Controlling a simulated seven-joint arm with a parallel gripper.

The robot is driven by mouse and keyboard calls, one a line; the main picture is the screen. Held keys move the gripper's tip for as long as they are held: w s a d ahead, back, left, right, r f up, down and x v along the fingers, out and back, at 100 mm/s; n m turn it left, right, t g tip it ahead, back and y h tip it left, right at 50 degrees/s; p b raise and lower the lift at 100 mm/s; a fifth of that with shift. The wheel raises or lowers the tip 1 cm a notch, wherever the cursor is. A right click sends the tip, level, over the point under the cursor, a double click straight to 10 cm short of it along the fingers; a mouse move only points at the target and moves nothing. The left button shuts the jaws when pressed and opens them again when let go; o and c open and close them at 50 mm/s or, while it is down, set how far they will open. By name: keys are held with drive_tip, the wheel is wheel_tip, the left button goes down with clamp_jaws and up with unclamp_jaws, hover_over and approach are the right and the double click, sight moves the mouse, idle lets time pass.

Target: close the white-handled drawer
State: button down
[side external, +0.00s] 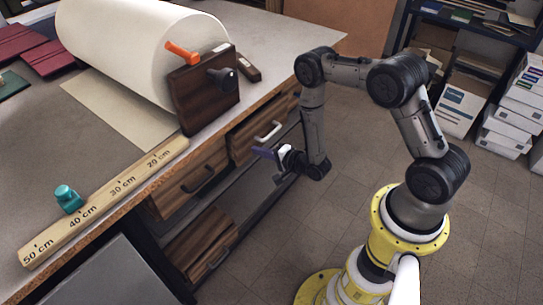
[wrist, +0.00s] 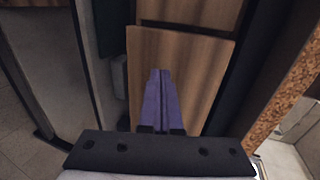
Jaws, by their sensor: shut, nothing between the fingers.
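The white-handled drawer (side external: 243,143) is in the workbench front, under the top, right of a black-handled drawer. Its front seems to stand out a little from the bench; how far is hard to tell. Its pale handle (side external: 269,132) faces the floor area in front. My gripper (side external: 262,152) is just in front of and below this handle, with its purple fingers pointing toward the bench. In the wrist view the fingers (wrist: 162,85) are pressed together and empty, over a brown wooden panel (wrist: 195,65). Which drawer this panel belongs to, and whether the fingers touch it, I cannot tell.
The black-handled drawer (side external: 190,183) is left of it, and a lower wooden drawer (side external: 205,243) stands out below. The bench edge (wrist: 283,105) runs along the right of the wrist view. A big paper roll (side external: 130,45) and a ruler (side external: 110,200) lie on top. Floor in front is clear.

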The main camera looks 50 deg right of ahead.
drive_tip(key=shift+w, duration=0.95)
